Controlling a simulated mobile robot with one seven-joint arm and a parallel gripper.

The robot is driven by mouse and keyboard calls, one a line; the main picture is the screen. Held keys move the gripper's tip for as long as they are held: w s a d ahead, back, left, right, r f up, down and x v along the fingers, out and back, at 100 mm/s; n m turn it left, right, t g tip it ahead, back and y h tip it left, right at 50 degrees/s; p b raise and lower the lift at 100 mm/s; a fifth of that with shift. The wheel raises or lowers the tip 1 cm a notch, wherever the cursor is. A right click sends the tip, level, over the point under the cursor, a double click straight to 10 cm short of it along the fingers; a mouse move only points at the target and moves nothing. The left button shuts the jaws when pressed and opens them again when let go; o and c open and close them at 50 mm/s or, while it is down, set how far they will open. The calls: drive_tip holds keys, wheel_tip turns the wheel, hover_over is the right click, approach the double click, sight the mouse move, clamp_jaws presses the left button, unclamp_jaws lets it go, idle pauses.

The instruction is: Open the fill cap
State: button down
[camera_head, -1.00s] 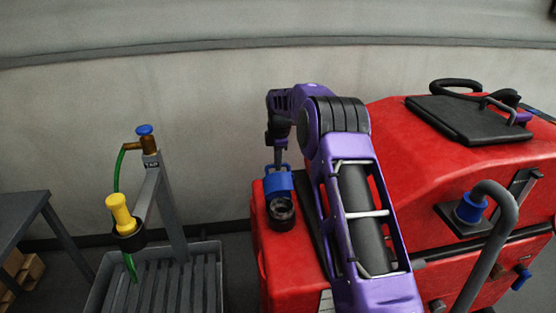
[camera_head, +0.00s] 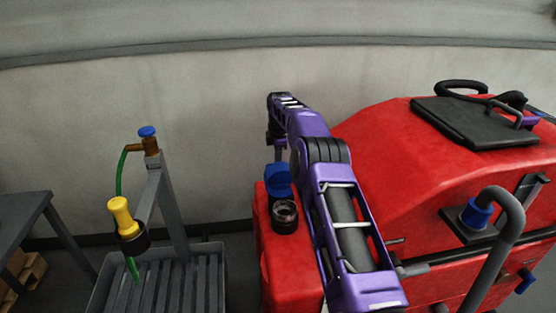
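The blue fill cap (camera_head: 278,180) stands tipped up on the back side of the black filler neck (camera_head: 284,217). The neck's round dark mouth is uncovered. Both are on the low left part of the red machine (camera_head: 400,150). My gripper (camera_head: 279,156) is just behind and above the cap, pointing down. Its fingers are small and partly hidden by the cap and my purple arm, so I cannot tell whether they touch the cap or how far apart they are.
A tap stand (camera_head: 165,200) with a yellow hose nozzle (camera_head: 123,216) rises over a grey slatted tray (camera_head: 95,300) at left. A grey table (camera_head: 22,208) is at far left. A bent grey pipe (camera_head: 508,225) with a blue collar is at right.

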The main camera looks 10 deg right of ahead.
drive_tip(key=shift+w+r, duration=0.3)
drive_tip(key=shift+r, duration=0.3)
drive_tip(key=c, duration=1.3)
unclamp_jaws()
drive_tip(key=o, duration=0.4)
drive_tip(key=shift+s+f, duration=0.1)
drive_tip(key=shift+o, duration=0.2)
drive_tip(key=shift+s+f, duration=0.1)
drive_tip(key=shift+f, duration=0.05)
drive_tip(key=shift+s+f, duration=0.2)
drive_tip(key=shift+f, duration=0.15)
drive_tip(key=s+r, duration=0.3)
drive_tip(key=r, duration=1.5)
drive_tip(key=shift+s+r, duration=0.1)
